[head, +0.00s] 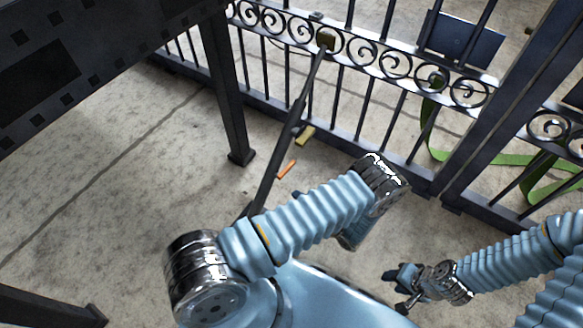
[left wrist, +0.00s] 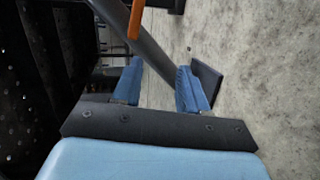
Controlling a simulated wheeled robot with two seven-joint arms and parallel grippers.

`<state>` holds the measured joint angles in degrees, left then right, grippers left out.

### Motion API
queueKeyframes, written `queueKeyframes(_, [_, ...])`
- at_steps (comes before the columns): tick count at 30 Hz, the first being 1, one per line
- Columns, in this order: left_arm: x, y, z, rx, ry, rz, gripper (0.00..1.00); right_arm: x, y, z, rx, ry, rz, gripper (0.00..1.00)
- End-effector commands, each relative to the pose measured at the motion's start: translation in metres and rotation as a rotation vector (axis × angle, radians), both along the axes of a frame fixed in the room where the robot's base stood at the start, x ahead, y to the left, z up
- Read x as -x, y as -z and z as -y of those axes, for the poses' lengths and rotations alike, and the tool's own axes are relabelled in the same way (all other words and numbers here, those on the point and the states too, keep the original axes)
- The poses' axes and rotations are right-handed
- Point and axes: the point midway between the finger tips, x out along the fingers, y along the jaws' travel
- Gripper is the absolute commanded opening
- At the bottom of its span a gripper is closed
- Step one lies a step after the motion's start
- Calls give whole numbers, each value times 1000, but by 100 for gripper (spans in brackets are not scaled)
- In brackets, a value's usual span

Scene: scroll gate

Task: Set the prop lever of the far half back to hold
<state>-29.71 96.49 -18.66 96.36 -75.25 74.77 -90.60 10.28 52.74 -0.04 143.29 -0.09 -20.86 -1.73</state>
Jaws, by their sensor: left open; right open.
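A long dark prop bar (head: 290,130) slants from the scroll gate half (head: 345,55) down toward the floor in the head view. A small orange lever (head: 287,169) shows beside its lower part. In the left wrist view the orange lever (left wrist: 136,18) crosses the dark bar (left wrist: 150,45) at the top, beyond my fingertips. My left gripper (left wrist: 160,80) is open, with the bar running past beyond its fingers; I cannot tell whether they touch. My left arm hides this gripper in the head view. My right gripper (head: 403,288) is open and empty, low at the right.
A yellow piece (head: 305,135) shows beside the bar. A dark table-like frame (head: 232,100) stands at the left. Green straps (head: 440,150) hang and lie by the gate post (head: 500,110). A dark blue panel (head: 462,40) is on the gate. The concrete floor (head: 120,200) is mostly clear.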

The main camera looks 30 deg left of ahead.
Motion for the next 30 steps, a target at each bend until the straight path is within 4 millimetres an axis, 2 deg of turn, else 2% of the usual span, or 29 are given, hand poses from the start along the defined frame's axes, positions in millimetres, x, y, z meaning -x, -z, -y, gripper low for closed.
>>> queueKeyframes(1, [-15, -4, 6, -75, 95, -21, 43, 0, 1, -2, -4, 4, -4, 43])
queueKeyframes(3, [-30, -12, 13, -154, 184, -42, 43, -1, 1, -4, -8, 8, -9, 43])
queueKeyframes(5, [-37, -16, 15, -188, 220, -49, 43, 0, 0, -5, -9, 10, -12, 43])
queueKeyframes(8, [-43, -17, 7, -200, 230, -53, 43, 0, 0, -5, -11, 11, -13, 43])
queueKeyframes(21, [-84, -10, -78, -193, 222, -51, 43, 0, 3, -5, -11, 11, -13, 43])
queueKeyframes(25, [-92, -8, -95, -192, 223, -51, 43, 0, 4, -5, -11, 10, -14, 43])
queueKeyframes(30, [-98, -8, -105, -192, 225, -52, 43, 0, 5, -5, -11, 10, -14, 43])
